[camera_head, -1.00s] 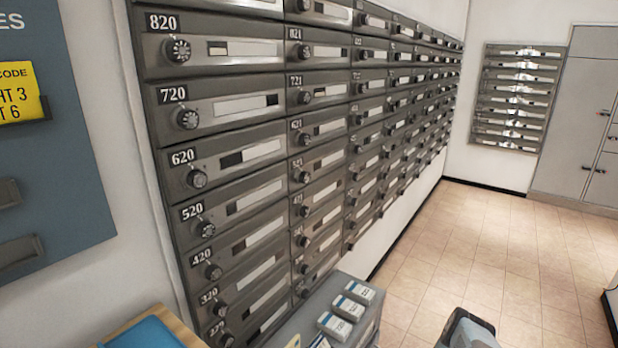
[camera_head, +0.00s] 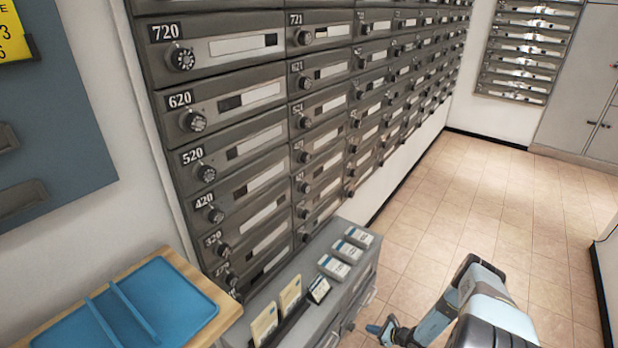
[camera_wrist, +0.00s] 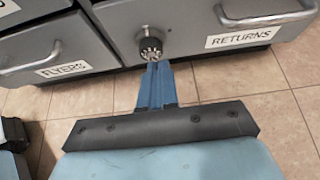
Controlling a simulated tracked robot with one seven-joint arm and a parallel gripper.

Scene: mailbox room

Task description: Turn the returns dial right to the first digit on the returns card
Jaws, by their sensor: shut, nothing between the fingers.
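The returns dial (camera_wrist: 151,46) is a dark round knob with a pale marked ring, on the grey drawer front left of the RETURNS label (camera_wrist: 243,37) in the wrist view. My gripper (camera_wrist: 157,66) is shut and empty, its blue fingertips at the dial's lower edge in that picture; I cannot tell whether they touch it. In the head view my gripper (camera_head: 382,330) is low beside the grey cabinet (camera_head: 290,325). The dial's digits are too small to read.
A FLYERS drawer (camera_wrist: 62,66) with a bar handle is left of the dial. White boxes (camera_head: 340,262) and cards (camera_head: 277,312) stand on the cabinet top. A blue tray (camera_head: 135,305) lies on a wooden surface. Numbered mailboxes (camera_head: 240,100) fill the wall. The tiled floor (camera_head: 480,210) is clear at right.

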